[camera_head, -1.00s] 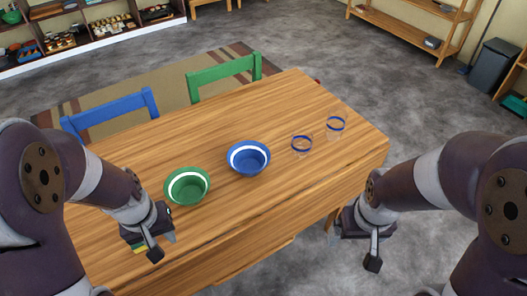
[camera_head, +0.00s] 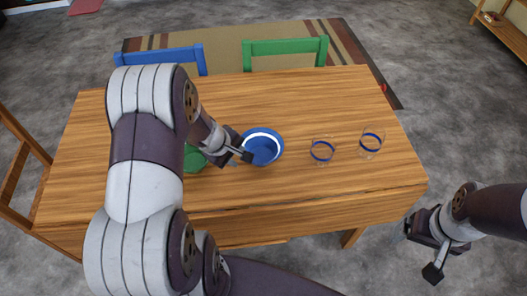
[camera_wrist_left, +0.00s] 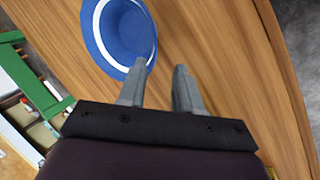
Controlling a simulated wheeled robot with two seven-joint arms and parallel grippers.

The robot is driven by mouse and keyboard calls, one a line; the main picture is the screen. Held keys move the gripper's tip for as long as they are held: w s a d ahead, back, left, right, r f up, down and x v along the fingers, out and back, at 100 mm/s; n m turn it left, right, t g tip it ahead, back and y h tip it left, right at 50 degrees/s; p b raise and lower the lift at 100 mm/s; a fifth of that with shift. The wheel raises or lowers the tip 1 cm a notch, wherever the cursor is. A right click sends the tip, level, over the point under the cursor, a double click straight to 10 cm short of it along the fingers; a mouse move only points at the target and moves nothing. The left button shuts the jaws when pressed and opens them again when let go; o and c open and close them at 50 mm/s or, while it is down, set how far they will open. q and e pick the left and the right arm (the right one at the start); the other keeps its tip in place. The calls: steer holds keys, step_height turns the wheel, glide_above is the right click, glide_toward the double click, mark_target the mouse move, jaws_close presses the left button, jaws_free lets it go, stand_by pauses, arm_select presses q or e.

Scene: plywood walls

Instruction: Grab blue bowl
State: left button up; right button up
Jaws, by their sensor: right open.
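The blue bowl (camera_head: 264,148), with a white band inside its rim, stands upright on the wooden table (camera_head: 330,95). It also shows at the top of the left wrist view (camera_wrist_left: 122,32). My left gripper (camera_head: 242,155) is at the bowl's left side in the head view. In the left wrist view its two grey fingers (camera_wrist_left: 158,76) are apart, with nothing held between them. The left finger overlaps the near rim of the bowl; I cannot tell whether they touch. My right gripper (camera_head: 430,250) is open and empty, off the table's front right side.
A green bowl (camera_head: 193,160) is partly hidden behind my left arm. Two clear glasses with blue bands, a nearer one (camera_head: 322,151) and a farther one (camera_head: 371,143), stand right of the blue bowl. Blue (camera_head: 160,55) and green (camera_head: 285,46) chairs are behind the table.

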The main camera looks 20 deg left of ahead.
mark_target(261, 150)
arm_select(q)
steer(key=x, duration=0.7)
steer(key=shift+w+d, duration=0.35)
steer(key=shift+w, duration=0.15)
jaws_close()
